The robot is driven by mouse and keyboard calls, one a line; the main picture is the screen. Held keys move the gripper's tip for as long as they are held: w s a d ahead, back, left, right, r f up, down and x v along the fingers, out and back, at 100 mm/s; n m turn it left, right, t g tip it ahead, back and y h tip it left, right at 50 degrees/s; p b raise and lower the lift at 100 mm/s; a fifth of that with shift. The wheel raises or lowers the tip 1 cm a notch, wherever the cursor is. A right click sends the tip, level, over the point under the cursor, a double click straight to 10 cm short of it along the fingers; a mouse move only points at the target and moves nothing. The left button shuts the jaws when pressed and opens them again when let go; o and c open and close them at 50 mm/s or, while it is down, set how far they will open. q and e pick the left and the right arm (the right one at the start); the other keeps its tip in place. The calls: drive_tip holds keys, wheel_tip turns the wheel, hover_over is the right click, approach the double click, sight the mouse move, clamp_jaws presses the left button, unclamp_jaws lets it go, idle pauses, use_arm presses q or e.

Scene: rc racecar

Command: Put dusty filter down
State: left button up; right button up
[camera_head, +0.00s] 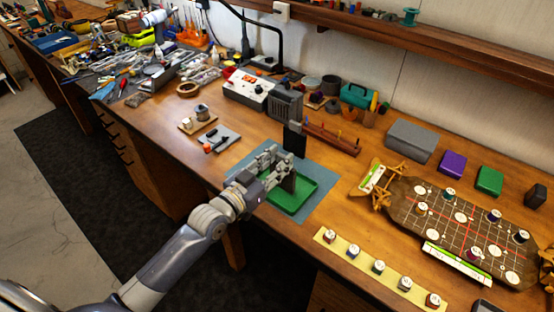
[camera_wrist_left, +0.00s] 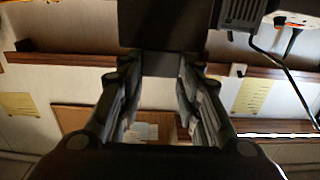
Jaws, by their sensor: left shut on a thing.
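The dusty filter (camera_head: 294,139) looks like a thin dark grey square block, held upright. My left gripper (camera_head: 284,160) is shut on its lower part, above the green tray (camera_head: 317,197). In the left wrist view the filter (camera_wrist_left: 165,22) is a dark block at the top, beyond the fingertips of my left gripper (camera_wrist_left: 160,85). The green tray lies on a blue-grey mat (camera_head: 326,182) on the workbench. My gripper hides part of the tray. My right gripper is not in view.
A grey ribbed unit (camera_head: 285,104) on a black arm and a white station (camera_head: 246,90) stand behind the filter. A wooden rack (camera_head: 331,138) is at the back. A game board (camera_head: 425,212) and a strip of pieces (camera_head: 379,267) lie to the right. Small pads (camera_head: 217,138) lie left.

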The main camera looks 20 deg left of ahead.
use_arm(q)
drive_tip(key=shift+f, duration=0.2)
drive_tip(key=o, duration=1)
drive_tip(key=shift+r, duration=0.1)
drive_tip(key=shift+r, duration=0.2)
drive_tip(key=shift+s+a+f, duration=0.1)
drive_tip(key=shift+s+f, duration=0.1)
drive_tip(key=shift+s, duration=0.1)
drive_tip(key=b+v, duration=0.2)
drive_tip(key=v, duration=0.9)
drive_tip(key=shift+s+r, duration=0.2)
